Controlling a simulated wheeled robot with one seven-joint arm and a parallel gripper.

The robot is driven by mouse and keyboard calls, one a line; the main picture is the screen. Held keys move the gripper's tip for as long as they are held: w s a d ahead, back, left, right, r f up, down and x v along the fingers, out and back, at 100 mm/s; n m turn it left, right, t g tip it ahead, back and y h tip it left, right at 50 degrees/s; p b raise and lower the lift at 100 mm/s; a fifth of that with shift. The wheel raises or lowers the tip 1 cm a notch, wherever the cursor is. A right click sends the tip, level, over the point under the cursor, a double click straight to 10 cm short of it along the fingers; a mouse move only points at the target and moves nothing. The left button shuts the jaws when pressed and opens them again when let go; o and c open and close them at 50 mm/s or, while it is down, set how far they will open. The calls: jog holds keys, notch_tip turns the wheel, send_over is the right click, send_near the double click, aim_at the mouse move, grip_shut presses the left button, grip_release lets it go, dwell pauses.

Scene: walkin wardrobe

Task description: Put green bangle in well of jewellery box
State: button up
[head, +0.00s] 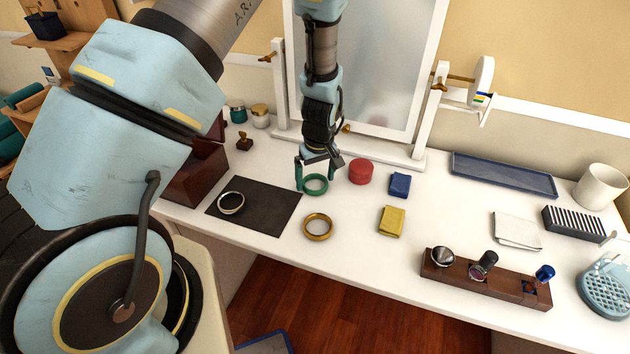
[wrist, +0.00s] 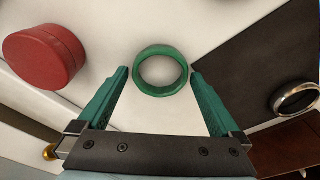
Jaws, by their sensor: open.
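The green bangle (head: 315,185) lies flat on the white table, just right of the black mat. It also shows in the wrist view (wrist: 161,71). My gripper (head: 316,174) is open directly above and around it; in the wrist view the green fingertips (wrist: 159,74) sit on either side of the ring, with nothing held. A dark red-brown box (head: 197,175), probably the jewellery box, stands at the table's left, partly hidden by my arm. A corner of it seems to show in the wrist view (wrist: 288,150). Its well cannot be seen.
A silver-and-black bangle (head: 231,203) lies on the black mat (head: 270,205). A mirror (head: 375,60) stands behind. A wooden holder (head: 485,278) is at front right.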

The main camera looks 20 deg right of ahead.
jog(key=shift+f, duration=0.25)
jog(key=shift+c, duration=0.4)
jog(key=shift+r, duration=0.1)
jog(key=c, duration=1.1)
